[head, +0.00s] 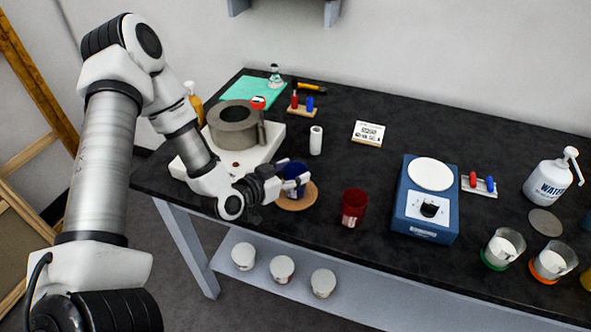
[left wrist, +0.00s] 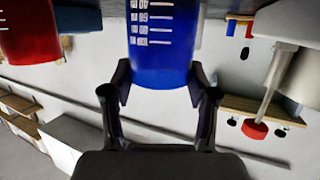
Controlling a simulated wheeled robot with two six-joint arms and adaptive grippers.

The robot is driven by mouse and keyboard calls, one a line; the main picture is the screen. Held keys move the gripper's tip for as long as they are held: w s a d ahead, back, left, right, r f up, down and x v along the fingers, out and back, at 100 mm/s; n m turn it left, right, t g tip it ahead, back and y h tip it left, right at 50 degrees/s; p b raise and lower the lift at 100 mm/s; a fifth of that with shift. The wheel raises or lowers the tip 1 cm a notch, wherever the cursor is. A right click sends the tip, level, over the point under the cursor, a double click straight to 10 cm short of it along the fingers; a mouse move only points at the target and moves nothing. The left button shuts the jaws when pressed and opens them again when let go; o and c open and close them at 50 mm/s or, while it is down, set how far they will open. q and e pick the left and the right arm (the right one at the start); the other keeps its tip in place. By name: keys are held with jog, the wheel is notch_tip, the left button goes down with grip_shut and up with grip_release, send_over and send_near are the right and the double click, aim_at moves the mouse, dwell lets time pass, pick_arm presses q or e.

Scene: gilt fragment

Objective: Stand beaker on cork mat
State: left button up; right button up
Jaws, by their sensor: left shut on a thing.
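A blue beaker (head: 294,175) stands about upright over the round cork mat (head: 306,201) near the table's front edge. My left gripper (head: 281,185) comes from the left and is shut on the blue beaker. In the left wrist view the blue beaker (left wrist: 162,45), with white graduation marks, sits between the two fingers (left wrist: 160,88). I cannot tell whether its base touches the mat; the fingers partly hide it. My right gripper is not in view.
A red beaker (head: 353,208) stands right of the mat. A blue stirrer with a white plate (head: 427,200) stands farther right. A white base with a grey ring-shaped vessel (head: 232,125) is behind my left wrist. A white cylinder (head: 316,140) stands behind the mat.

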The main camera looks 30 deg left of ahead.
pick_arm(q)
jog(key=shift+w+f, duration=0.1)
jog(key=shift+w, duration=0.15)
jog(key=o, duration=1.1)
jog(key=shift+a, duration=0.1)
jog(key=shift+o, duration=1)
jog(key=shift+s, duration=0.3)
jog(key=shift+s+r, duration=0.1)
jog(key=shift+r, duration=0.15)
jog(key=shift+f, duration=0.1)
